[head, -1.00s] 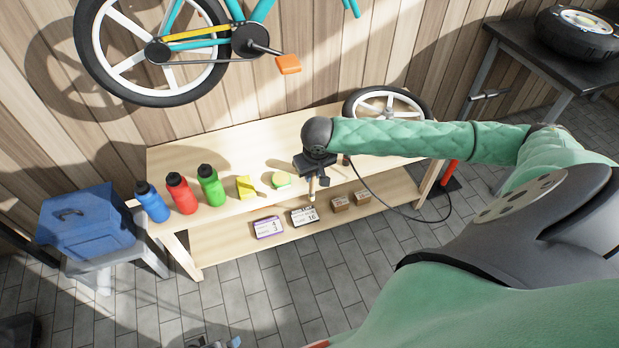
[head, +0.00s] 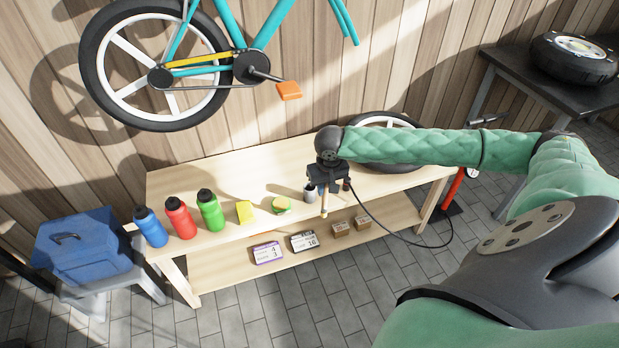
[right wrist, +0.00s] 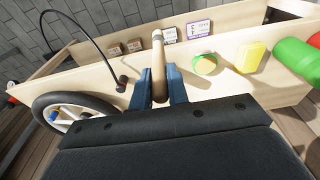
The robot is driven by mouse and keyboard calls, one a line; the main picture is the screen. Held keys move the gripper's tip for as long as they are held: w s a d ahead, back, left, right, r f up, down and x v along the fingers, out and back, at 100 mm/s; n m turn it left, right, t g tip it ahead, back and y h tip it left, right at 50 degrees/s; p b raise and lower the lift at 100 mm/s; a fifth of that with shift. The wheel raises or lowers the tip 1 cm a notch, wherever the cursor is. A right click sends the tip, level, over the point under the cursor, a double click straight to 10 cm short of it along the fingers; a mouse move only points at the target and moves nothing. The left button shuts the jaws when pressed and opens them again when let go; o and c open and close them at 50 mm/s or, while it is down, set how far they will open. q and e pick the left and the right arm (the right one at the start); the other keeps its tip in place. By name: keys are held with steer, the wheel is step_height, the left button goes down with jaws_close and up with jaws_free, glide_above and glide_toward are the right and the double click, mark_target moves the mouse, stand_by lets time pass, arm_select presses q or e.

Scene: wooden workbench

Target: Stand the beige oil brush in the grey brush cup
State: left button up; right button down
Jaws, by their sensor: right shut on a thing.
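The beige oil brush (head: 324,204) hangs roughly upright below my right gripper (head: 326,184), which is shut on it. In the right wrist view the brush (right wrist: 158,62) stands between the blue fingers of the gripper (right wrist: 161,88). The brush is outside the cup and overlaps the bench's front edge in the picture. I cannot make out the cup in the right wrist view. My left gripper is not in view.
A yellow-green round thing (head: 281,205), a yellow block (head: 245,211) and green, red and blue bottles stand left on the bench (head: 240,174). A small dark cylinder (right wrist: 121,84) and a wheel (right wrist: 72,114) are by the gripper. A black hose hangs at right.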

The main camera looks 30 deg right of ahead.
steer(key=w+d+p, duration=0.2)
steer(key=w+d, duration=0.1)
steer(key=w, duration=1)
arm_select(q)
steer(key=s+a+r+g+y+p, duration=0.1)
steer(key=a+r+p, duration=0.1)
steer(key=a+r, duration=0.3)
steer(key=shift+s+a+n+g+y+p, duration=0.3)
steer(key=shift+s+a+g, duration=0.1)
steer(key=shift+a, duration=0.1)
arm_select(e)
step_height(320, 180, down, 7)
steer(key=shift+w+r, duration=0.15)
steer(key=shift+w, duration=0.05)
steer(key=c, duration=1.4)
jaws_free()
steer(key=shift+d, duration=0.1)
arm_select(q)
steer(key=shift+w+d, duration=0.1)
arm_select(e)
steer(key=shift+o, duration=0.2)
